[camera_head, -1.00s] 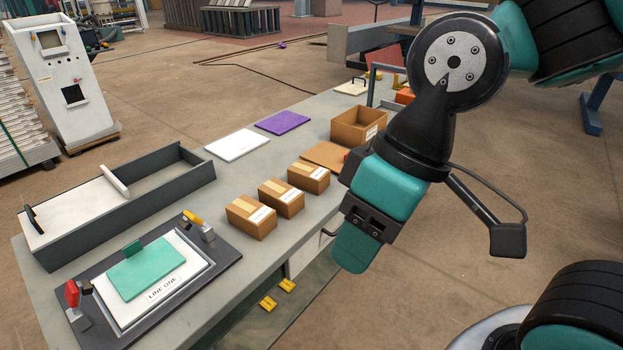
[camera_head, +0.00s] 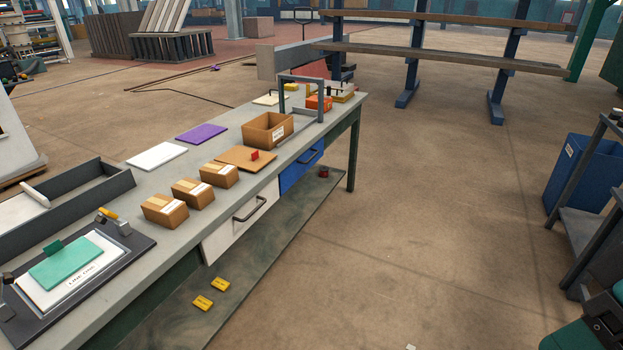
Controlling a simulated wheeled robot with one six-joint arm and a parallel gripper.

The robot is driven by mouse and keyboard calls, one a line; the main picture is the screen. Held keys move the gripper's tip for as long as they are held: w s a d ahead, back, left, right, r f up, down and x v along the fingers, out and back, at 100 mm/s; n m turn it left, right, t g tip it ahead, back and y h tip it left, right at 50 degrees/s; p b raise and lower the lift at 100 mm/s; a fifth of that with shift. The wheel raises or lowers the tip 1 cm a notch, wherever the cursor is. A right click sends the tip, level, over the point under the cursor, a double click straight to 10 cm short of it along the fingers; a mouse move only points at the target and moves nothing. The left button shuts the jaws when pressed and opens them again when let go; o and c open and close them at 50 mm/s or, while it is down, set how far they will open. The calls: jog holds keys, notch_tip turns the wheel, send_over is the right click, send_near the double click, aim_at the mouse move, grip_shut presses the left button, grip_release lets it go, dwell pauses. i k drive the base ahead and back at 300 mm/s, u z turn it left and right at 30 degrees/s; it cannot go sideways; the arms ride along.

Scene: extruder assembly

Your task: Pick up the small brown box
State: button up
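Three small closed brown boxes stand in a row on the workbench (camera_head: 120,283), near its front edge. They are a near box (camera_head: 165,211), a middle box (camera_head: 193,193) and a far box (camera_head: 219,175), each with a pale tape strip and a white label. The frame does not show which one is meant. A larger open brown box (camera_head: 267,132) stands farther along the bench. My gripper is not in view; only a teal and black part of my own body shows at the bottom right corner. Nothing touches the boxes.
A grey frame (camera_head: 302,94) stands at the far end. Open floor lies right of the bench; a blue bin (camera_head: 580,172) stands far right.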

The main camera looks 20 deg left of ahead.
aim_at(223, 175)
jog(key=z, duration=0.15)
jog(key=i, duration=1.95)
jog(key=u, duration=1.35)
jog(key=i, duration=0.9)
jog(key=u, duration=1.25)
jog(key=i, duration=0.35)
jog(key=u, duration=0.25)
